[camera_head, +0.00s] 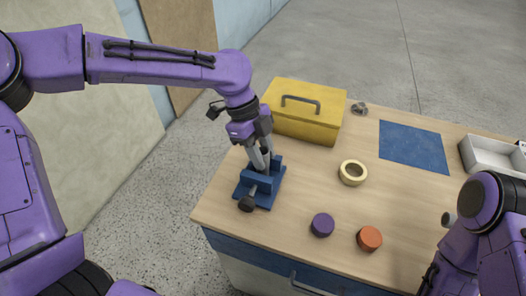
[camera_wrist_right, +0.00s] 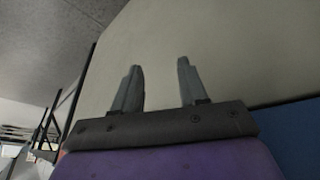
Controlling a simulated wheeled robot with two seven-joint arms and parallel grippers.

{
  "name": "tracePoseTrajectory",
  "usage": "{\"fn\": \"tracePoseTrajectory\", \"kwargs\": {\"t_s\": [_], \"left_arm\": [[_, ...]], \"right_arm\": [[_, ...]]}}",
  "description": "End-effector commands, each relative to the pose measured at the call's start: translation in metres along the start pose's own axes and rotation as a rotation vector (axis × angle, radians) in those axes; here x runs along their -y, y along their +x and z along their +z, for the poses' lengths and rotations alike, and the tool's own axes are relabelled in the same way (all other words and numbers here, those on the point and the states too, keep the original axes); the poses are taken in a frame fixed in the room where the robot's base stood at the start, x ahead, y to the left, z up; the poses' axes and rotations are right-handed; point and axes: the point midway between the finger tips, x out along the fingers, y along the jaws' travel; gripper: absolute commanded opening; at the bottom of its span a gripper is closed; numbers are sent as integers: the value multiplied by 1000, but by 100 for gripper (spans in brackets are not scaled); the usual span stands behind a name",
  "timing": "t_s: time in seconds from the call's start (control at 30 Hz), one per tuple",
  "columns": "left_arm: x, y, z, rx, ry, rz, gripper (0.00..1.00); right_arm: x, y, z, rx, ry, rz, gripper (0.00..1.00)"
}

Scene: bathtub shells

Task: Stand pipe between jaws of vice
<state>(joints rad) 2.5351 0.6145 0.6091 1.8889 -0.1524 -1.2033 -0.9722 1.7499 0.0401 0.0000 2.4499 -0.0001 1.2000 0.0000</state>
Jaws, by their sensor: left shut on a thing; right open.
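The blue vice (camera_head: 247,190) stands near the left edge of the wooden workbench, with its black handle knob (camera_head: 246,204) facing the front. My left gripper (camera_head: 262,162) points down right over the vice jaws and is shut on the pipe (camera_head: 266,153). The pipe is a small dark grey piece, mostly hidden by the fingers. It looks near upright, at the jaws; I cannot tell how deep its lower end sits between them. My right gripper (camera_wrist_right: 158,80) is open and empty in the right wrist view, away from the vice.
A yellow toolbox (camera_head: 310,121) stands just behind the vice. A tape roll (camera_head: 353,173), a purple cylinder (camera_head: 322,225) and an orange cylinder (camera_head: 369,238) lie to the right. A blue mat (camera_head: 413,147) and a white tray (camera_head: 490,155) are farther right.

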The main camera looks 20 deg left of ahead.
Motion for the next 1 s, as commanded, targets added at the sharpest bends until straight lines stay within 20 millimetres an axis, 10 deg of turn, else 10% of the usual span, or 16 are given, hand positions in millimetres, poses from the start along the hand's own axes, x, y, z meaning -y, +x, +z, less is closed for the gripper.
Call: {"fn": "tracePoseTrajectory", "kwargs": {"t_s": [0.07,0.1,0.17,0.53,1.0], "left_arm": [[0,1,0,0,0,0,3],[0,1,0,0,0,0,39],[0,1,0,0,0,0,58],[1,-7,-1,-1,-1,-3,58],[1,-111,-1,0,0,-2,58]], "right_arm": [[0,0,0,0,0,0,43],[0,0,0,0,0,0,43],[0,0,0,0,0,0,43],[0,0,0,0,0,0,43],[0,-5,-2,0,0,0,43]]}}
